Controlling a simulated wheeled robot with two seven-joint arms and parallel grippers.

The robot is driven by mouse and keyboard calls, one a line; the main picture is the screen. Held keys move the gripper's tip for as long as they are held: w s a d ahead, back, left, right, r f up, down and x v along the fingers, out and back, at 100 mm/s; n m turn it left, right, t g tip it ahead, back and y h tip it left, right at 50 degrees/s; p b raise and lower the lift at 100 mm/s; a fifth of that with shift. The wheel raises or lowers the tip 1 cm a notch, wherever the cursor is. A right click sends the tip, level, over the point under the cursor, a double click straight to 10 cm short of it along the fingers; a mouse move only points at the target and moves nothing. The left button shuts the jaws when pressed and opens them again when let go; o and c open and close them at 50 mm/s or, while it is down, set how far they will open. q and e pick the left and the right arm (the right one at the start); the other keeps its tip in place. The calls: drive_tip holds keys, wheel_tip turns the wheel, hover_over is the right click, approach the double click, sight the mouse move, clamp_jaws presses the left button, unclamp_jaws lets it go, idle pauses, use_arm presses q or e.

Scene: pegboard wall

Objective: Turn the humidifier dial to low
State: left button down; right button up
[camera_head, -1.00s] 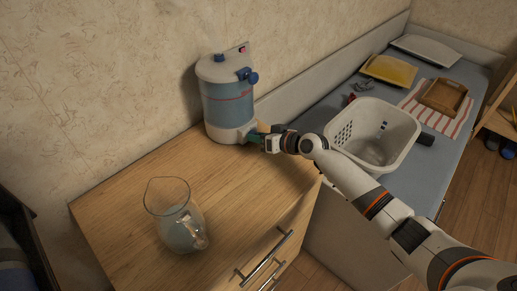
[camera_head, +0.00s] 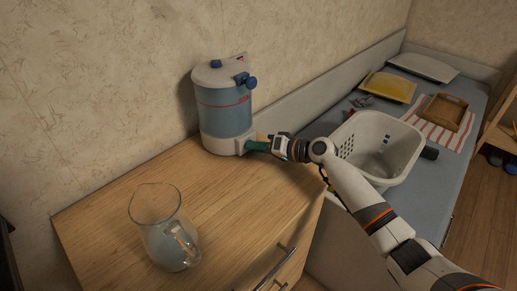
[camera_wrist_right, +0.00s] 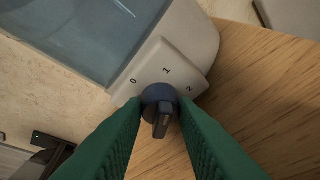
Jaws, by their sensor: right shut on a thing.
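The humidifier (camera_head: 225,103) is a white unit with a blue-tinted water tank, upright at the back of the wooden cabinet top. In the right wrist view its white dial plate (camera_wrist_right: 167,72) carries the marks 0, 1 and 2. The dark blue dial (camera_wrist_right: 160,103) sits below the marks, and its dark grip bar points down, toward the camera. My right gripper (camera_head: 256,146) reaches the humidifier's base from the right. Its green fingers (camera_wrist_right: 160,130) are shut on the dial, one on each side. My left gripper is not in view.
A glass pitcher (camera_head: 160,230) stands at the front of the wooden cabinet top (camera_head: 110,205). The wall is close behind the humidifier.

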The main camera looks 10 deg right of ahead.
drive_tip(key=shift+f, duration=0.1)
drive_tip(key=o, duration=1)
drive_tip(key=shift+s+d+r, duration=0.25)
drive_tip(key=shift+d, duration=0.15)
drive_tip(key=p+v, duration=0.2)
drive_tip(key=v, duration=0.9)
